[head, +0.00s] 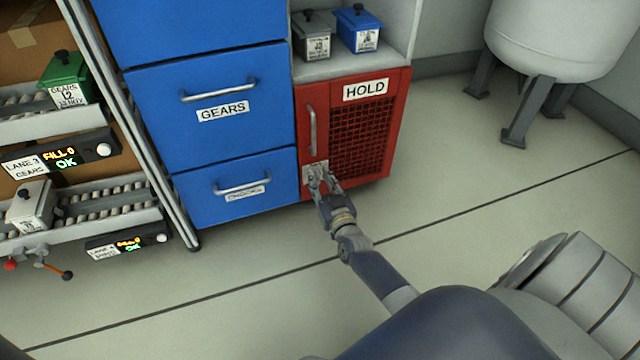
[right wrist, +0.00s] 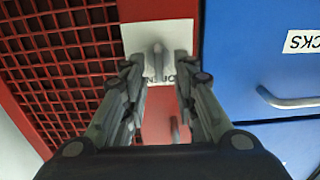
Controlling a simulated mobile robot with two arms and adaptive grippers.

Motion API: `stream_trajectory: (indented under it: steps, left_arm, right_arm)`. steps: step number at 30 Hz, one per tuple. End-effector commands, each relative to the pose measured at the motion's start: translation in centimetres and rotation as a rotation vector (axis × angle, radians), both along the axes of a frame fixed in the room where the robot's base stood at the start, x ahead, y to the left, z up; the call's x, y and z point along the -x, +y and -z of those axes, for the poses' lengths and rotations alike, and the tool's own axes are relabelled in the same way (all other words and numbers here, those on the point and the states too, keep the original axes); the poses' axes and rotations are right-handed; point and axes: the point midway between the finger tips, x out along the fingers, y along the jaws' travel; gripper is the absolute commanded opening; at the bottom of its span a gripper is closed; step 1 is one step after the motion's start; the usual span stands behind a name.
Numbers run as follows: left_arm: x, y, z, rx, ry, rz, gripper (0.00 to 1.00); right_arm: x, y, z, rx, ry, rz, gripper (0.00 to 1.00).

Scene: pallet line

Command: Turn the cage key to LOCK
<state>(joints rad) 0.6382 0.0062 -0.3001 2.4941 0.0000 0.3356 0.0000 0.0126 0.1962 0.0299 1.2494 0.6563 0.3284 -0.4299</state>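The red HOLD cage (head: 398,130) has a mesh door and stands right of the blue drawers. A pale key plate (head: 308,172) is at its lower left. In the right wrist view the plate (right wrist: 182,35) carries partly covered lettering, and a small grey key (right wrist: 157,50) stands out from it. My right gripper (head: 321,178) is at the plate; in the right wrist view (right wrist: 159,68) its fingers are apart, one on each side of the key. I cannot tell whether they touch it. The fingers partly hide the plate in the head view. My left gripper is not in view.
Blue drawers (head: 215,65) with bar handles stand left of the cage. Grey and blue bins sit on the shelf above (head: 340,68). Roller lanes (head: 120,205) are at the far left, a white tank (head: 555,40) at the upper right. The floor before the cage is clear.

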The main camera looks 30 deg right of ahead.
Motion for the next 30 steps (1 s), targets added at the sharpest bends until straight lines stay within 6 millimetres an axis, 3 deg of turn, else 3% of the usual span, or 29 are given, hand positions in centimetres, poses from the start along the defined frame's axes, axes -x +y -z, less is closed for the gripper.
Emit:
stream_trajectory:
  steps: [11, 15, 30]
  left_arm:
    - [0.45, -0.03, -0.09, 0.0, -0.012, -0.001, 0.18]
    - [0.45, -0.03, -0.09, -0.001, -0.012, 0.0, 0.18]
    - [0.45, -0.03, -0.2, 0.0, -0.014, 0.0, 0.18]
  right_arm:
    - [-0.61, -0.17, -0.02, 0.0, 0.001, 0.0, 0.27]
    - [-0.59, -0.16, -0.01, 0.0, 0.001, 0.0, 0.0]
    - [-0.57, -0.21, -0.03, -0.052, -0.011, 0.0, 0.0]
